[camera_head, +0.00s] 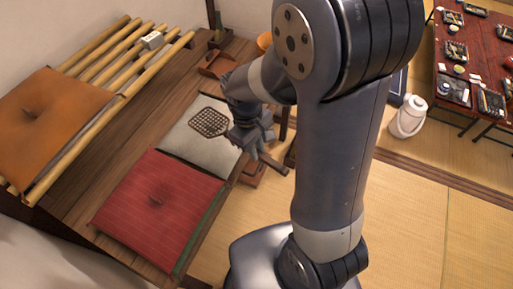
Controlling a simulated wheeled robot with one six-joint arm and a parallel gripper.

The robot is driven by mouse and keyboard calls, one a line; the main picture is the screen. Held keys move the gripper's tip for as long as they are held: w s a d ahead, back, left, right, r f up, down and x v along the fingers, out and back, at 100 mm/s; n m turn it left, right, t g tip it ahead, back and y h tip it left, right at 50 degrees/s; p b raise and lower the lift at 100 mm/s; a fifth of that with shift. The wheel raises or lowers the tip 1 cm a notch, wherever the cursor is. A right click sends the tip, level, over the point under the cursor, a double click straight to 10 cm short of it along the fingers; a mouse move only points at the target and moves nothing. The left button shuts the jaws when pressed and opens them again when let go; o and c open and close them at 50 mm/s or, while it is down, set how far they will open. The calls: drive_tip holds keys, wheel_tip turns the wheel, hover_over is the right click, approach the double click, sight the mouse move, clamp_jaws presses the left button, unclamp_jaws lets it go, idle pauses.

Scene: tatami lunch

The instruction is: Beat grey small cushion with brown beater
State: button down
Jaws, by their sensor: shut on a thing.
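The grey small cushion (185,143) lies on the dark wooden bench, behind the red cushion. The brown beater (209,122) has a round lattice head, which shows over the far left part of the grey cushion. I cannot tell whether the head touches it. My gripper (254,141) is at the right edge of the grey cushion, shut on the beater's handle. The handle's end sticks out to the lower right of my gripper. My gripper and arm hide part of the cushion's right side.
A red cushion (160,207) lies at the bench's (90,184) near end. An orange cushion (48,115) rests on bamboo poles (103,53) at left. A small tray (217,65) sits behind. A white pot (408,117) and red table (478,50) stand right. Tatami between is clear.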

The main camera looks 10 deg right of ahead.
wheel_tip(320, 180, down, 8)
drive_tip(key=g+h+b, duration=0.1)
drive_tip(key=g+b, duration=0.1)
drive_tip(key=b, duration=0.2)
wheel_tip(320, 180, up, 8)
drive_tip(key=t+p, duration=0.1)
drive_tip(key=p, duration=0.1)
drive_tip(key=t+y+p, duration=0.1)
drive_tip(key=p, duration=0.2)
drive_tip(key=shift+r, duration=0.25)
drive_tip(key=shift+f, duration=0.1)
